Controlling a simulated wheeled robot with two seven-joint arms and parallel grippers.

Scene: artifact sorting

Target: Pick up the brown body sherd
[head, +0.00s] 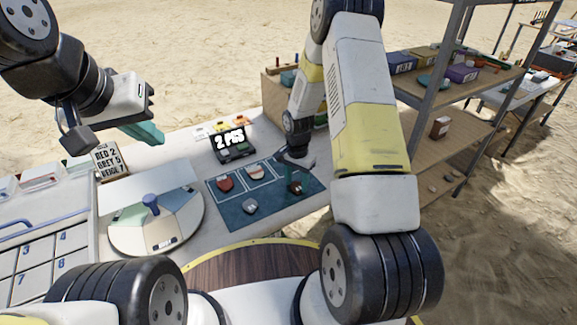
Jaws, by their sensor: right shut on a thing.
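My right gripper (294,179) is low over the right part of the dark blue mat (270,208). It is shut on a small dark reddish-brown piece, which looks like the brown body sherd (296,188). The piece is mostly hidden by the fingers, and I cannot tell whether it touches the mat. My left gripper (112,130) is raised at the upper left, away from the mat, with a teal part at its end. I cannot tell whether its jaws are open.
A red sherd (225,184), a reddish piece (254,170) and a grey piece (250,206) lie on the mat. A round sorting tray (118,238) with a blue knob stands left. A "2 PCS" display (231,142) stands behind. Shelves (470,128) stand right.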

